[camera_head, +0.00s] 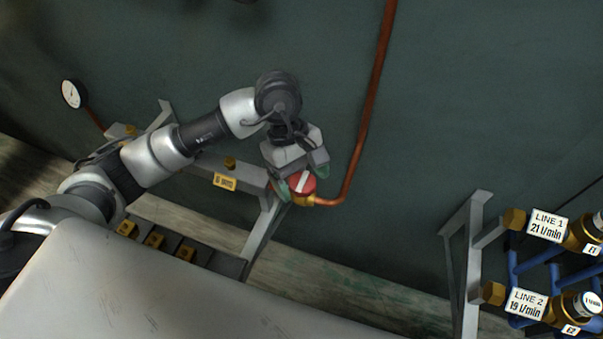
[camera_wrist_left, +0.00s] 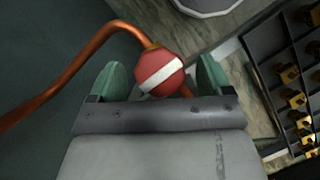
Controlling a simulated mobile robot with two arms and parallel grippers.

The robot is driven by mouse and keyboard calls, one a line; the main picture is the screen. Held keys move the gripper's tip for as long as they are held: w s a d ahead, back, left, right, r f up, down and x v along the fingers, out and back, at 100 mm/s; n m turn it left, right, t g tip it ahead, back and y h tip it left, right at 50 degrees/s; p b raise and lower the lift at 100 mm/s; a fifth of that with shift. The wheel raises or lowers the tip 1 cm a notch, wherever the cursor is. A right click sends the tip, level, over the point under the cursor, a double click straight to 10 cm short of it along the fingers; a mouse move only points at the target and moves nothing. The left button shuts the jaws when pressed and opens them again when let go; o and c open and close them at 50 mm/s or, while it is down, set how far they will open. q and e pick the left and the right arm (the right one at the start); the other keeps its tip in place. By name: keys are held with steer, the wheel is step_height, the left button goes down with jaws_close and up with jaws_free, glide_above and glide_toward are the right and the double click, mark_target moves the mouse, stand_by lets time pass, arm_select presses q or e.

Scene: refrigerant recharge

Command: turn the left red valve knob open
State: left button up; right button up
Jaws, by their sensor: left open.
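A red valve knob (camera_head: 301,184) with a white bar across its face sits on a brass fitting at the lower end of a copper pipe. My left gripper (camera_head: 300,185) is open at the knob, with its green fingertips on either side. In the left wrist view the knob (camera_wrist_left: 159,72) lies between the two green fingertips (camera_wrist_left: 162,80), with visible gaps on both sides in the picture. The white bar runs slightly tilted there. Whether a fingertip touches the knob cannot be told. My right gripper is not in view.
The copper pipe (camera_head: 361,130) runs up the dark green wall. A pressure gauge (camera_head: 72,94) is at the far left. A grey bracket (camera_head: 240,172) stands left of the knob. Blue racks with the LINE 1 label (camera_head: 547,225) and LINE 2 label (camera_head: 526,303) are at the right.

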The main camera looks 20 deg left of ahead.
arm_select(q)
steer(key=c, duration=0.9)
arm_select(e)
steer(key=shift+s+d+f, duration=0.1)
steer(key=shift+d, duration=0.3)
